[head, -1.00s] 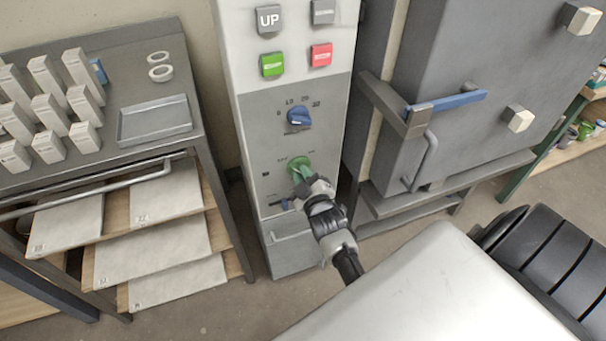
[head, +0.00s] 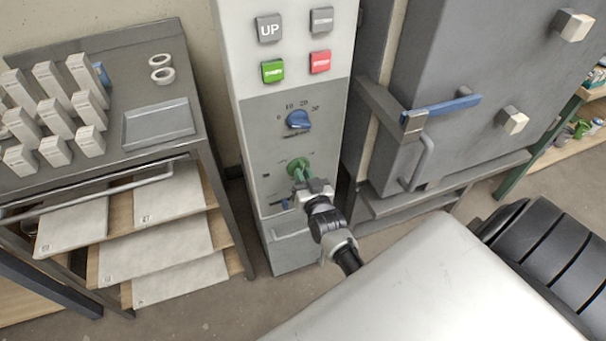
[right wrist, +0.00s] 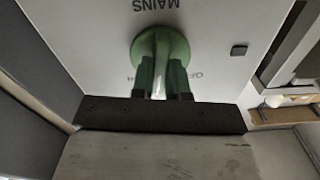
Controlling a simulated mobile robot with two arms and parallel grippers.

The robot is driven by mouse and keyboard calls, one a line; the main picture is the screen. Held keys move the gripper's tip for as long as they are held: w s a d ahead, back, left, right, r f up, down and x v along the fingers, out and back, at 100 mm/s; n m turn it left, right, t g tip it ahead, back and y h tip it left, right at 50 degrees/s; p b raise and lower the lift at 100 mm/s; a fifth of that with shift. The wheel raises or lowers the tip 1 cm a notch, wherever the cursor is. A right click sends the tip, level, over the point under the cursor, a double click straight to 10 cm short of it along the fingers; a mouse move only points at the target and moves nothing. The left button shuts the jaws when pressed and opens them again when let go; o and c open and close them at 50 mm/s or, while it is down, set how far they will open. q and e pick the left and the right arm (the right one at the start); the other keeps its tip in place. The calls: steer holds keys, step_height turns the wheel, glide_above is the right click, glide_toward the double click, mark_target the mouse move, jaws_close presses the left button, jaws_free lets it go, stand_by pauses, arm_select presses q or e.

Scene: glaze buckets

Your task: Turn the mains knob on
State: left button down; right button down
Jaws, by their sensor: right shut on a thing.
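The mains knob (head: 298,165) is a round green knob low on the grey front of the control column. My right gripper (head: 302,179) reaches it from below right and is shut on it. In the right wrist view the green knob (right wrist: 160,40) sits between the fingers (right wrist: 162,78), with a pale strip showing in the gap. The panel prints MAINS (right wrist: 155,5) upside down, and OFF (right wrist: 197,75) shows partly beside the fingers. Another label is mostly hidden by the left finger. My left gripper is not in view.
Above the knob are a blue dial (head: 298,119) and several square buttons, one marked UP (head: 269,27). A grey kiln-like cabinet with a blue-handled latch (head: 440,105) stands close on the right. A steel rack with a tray (head: 158,124) and white blocks stands left.

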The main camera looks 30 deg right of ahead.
steer(key=m, duration=0.6)
steer(key=shift+f+m, duration=0.1)
steer(key=shift+m, duration=0.3)
stand_by(0.4)
steer(key=c, duration=1.1)
jaws_free()
steer(key=shift+s, duration=0.1)
steer(key=v, duration=1)
steer(key=shift+s+a, duration=0.15)
steer(key=shift+s, duration=0.15)
